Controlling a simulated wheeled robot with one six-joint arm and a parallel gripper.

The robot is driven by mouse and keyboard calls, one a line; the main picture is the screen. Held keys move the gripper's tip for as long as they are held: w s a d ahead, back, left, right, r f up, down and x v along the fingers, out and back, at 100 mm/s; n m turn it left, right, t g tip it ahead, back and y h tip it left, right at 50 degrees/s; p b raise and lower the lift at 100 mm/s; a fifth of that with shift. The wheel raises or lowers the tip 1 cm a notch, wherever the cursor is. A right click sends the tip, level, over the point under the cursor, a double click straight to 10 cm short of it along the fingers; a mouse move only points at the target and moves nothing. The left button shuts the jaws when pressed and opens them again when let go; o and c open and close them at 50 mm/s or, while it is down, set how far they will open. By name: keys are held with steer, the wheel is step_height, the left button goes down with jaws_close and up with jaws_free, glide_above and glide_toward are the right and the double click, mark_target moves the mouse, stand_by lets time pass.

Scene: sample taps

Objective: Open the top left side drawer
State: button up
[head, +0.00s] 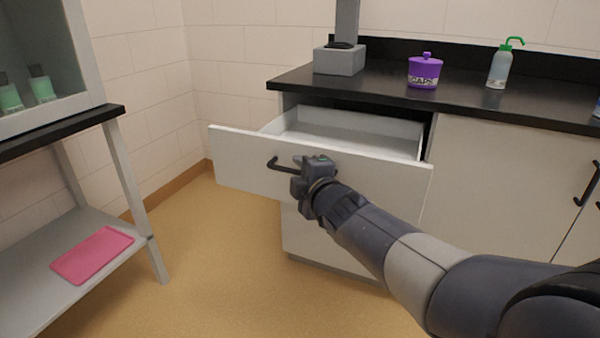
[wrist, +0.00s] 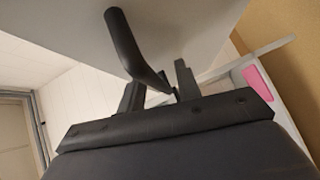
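The top left side drawer (head: 235,155) is pulled well out from under the black counter in the head view. Its inside looks empty. Its front carries a dark bar handle (head: 273,163), which also shows large in the wrist view (wrist: 128,42). My gripper (head: 298,171) is at the drawer front, at the handle, with the arm reaching in from the lower right. In the wrist view the two fingers (wrist: 158,90) stand on either side of the handle's lower part. Whether they press on the bar is hard to see.
A purple lidded pot (head: 425,72), a wash bottle (head: 499,67) and a grey stand base (head: 340,60) are on the counter (head: 460,100). A side table with a pink tray (head: 92,255) stands at the left. The floor (head: 205,250) between is clear.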

steer(key=p+v, duration=0.3)
steer(key=v, duration=0.7)
steer(key=shift+s, duration=0.35)
steer(key=shift+w+d+r, duration=0.1)
steer(key=shift+w, duration=0.05)
steer(key=b+x, duration=0.3)
steer(key=x, duration=0.7)
steer(key=shift+w, duration=0.45)
